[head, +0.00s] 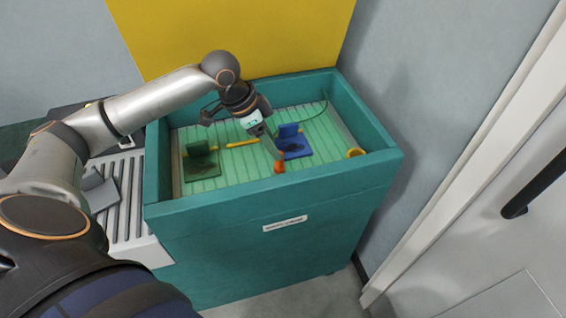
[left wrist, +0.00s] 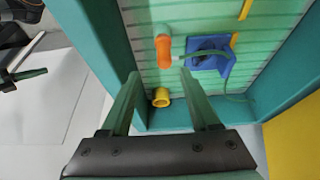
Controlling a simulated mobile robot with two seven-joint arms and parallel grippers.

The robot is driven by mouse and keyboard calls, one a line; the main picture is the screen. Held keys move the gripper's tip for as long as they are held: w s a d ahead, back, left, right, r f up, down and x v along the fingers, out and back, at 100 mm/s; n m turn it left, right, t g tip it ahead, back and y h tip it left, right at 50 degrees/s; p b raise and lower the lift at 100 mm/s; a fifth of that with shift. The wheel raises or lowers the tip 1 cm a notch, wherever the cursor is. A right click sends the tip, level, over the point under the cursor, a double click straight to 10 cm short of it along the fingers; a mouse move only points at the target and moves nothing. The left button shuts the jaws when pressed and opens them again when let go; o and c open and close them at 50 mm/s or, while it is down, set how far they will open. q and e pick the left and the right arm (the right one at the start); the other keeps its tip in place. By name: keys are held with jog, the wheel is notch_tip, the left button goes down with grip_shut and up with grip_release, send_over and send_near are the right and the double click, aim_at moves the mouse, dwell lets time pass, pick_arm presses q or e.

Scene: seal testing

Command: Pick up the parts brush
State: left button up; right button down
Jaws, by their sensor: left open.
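An orange handle, likely the parts brush's (head: 279,167), lies on the ribbed green floor of the teal basin near its front wall; its other end is hard to make out. It also shows in the left wrist view (left wrist: 163,52), ahead of the fingers and roughly between them. My left gripper (head: 271,148) is over the basin, pointing down. In the left wrist view its two green fingers (left wrist: 158,78) are spread, with nothing between the tips. A dark piece with a green finger at the left wrist view's left edge, likely my right gripper (left wrist: 24,79), is partly cut off.
A blue block (head: 296,150) with a dark patch and thin green hose lies beside the orange handle. A yellow stick (head: 243,143), a green block (head: 202,165) and a yellow ring (head: 355,153) are also in the basin. Teal walls (head: 270,199) surround it.

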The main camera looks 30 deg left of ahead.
aim_at(283, 165)
pick_arm(q)
jog(key=x, duration=0.4)
jog(key=shift+f, duration=0.25)
jog(key=x, duration=0.5)
jog(key=shift+w+a+f+b, duration=0.2)
jog(key=shift+a+b, duration=0.1)
grip_shut()
